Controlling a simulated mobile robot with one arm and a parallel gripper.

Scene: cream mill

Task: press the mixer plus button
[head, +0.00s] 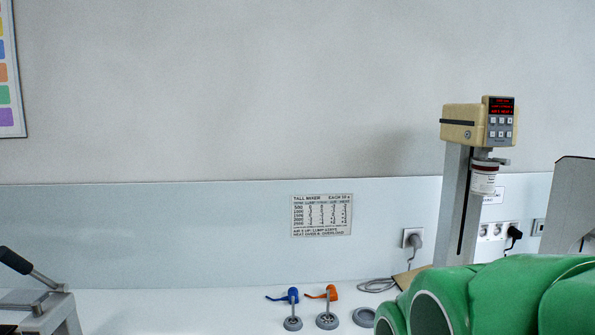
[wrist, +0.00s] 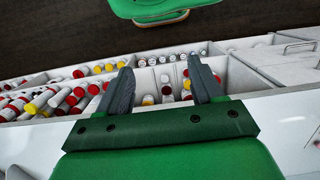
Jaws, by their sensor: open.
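The tall mixer (head: 463,130) stands at the right in the head view, with a beige head on a grey column. Its dark panel (head: 500,128) has a lit red display above two rows of small pale buttons. The button marks are too small to read, so I cannot tell which is plus. A white container with a dark red band (head: 483,180) is under the mixer head. My gripper (wrist: 160,68) shows in the wrist view, open and empty, above drawers of bottles and away from the mixer. The mixer is not in the wrist view.
Blue (head: 292,308) and orange (head: 327,305) handled tools stand on the white counter, with a grey ring (head: 364,317) beside them. A printed card (head: 321,215) is on the wall. Drawers hold many bottles (wrist: 70,95). My green arm covers the lower right in the head view.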

